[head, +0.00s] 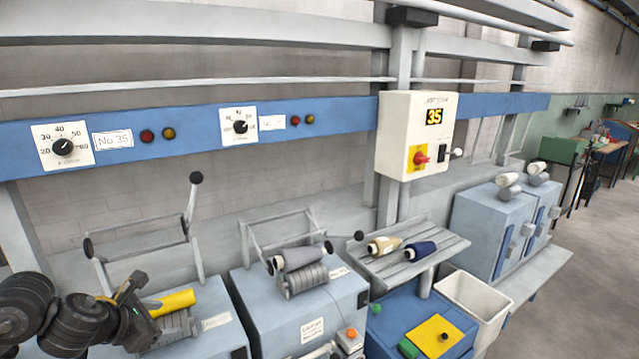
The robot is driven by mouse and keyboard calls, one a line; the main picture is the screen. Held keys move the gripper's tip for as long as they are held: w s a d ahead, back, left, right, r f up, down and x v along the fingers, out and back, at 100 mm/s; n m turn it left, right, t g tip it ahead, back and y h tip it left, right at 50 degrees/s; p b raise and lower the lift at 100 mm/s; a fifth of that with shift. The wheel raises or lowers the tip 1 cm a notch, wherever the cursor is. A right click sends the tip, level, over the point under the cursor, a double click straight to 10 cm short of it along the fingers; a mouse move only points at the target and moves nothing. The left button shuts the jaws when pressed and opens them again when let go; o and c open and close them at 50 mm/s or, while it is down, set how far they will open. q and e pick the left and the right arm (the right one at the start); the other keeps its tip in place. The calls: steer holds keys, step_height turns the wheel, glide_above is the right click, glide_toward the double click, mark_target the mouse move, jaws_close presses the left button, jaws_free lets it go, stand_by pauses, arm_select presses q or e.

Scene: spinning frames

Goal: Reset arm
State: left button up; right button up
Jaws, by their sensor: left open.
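My left gripper (134,302) is at the lower left, dark and open, with my black arm links coming in from the left edge. It appears beside the left end of a yellow cylinder (178,300) on the left spinning unit (213,341). I cannot tell whether they touch. Nothing clearly shows between its fingers. My right gripper is not in view.
The middle unit carries a grey bobbin (300,258) under a raised lever frame. A slatted shelf (437,250) holds a beige cone (383,246) and a blue cone (420,251). A white bin (468,297) and a control box (416,136) are to the right. Open floor lies at far right.

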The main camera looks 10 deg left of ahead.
arm_select(q)
steer(key=s+d+f+n+t, duration=0.1)
steer(key=s+d+f+n, duration=0.45)
steer(key=n, duration=0.55)
steer(key=s+d+f+n, duration=0.2)
steer(key=d+f+n, duration=0.5)
steer(key=d+n, duration=0.25)
steer(key=s+f+n+g+y, duration=0.1)
steer(key=s+f+n+g, duration=0.4)
steer(key=s+n, duration=0.55)
steer(key=s+f+n+g+y, duration=0.1)
steer(key=s+f+n+g, duration=0.1)
steer(key=s+f+n, duration=0.65)
step_height(320, 180, down, 27)
steer(key=s+n+g+b, duration=0.1)
steer(key=s+n+b, duration=0.15)
steer(key=b, duration=0.25)
steer(key=s+a+f+g+b, duration=0.1)
steer(key=s+a+f+b, duration=0.2)
steer(key=s+f, duration=1.3)
step_height(320, 180, down, 4)
steer(key=shift+s+a+r+m, duration=0.2)
steer(key=shift+s+a+m, duration=0.1)
steer(key=shift+s+a, duration=0.1)
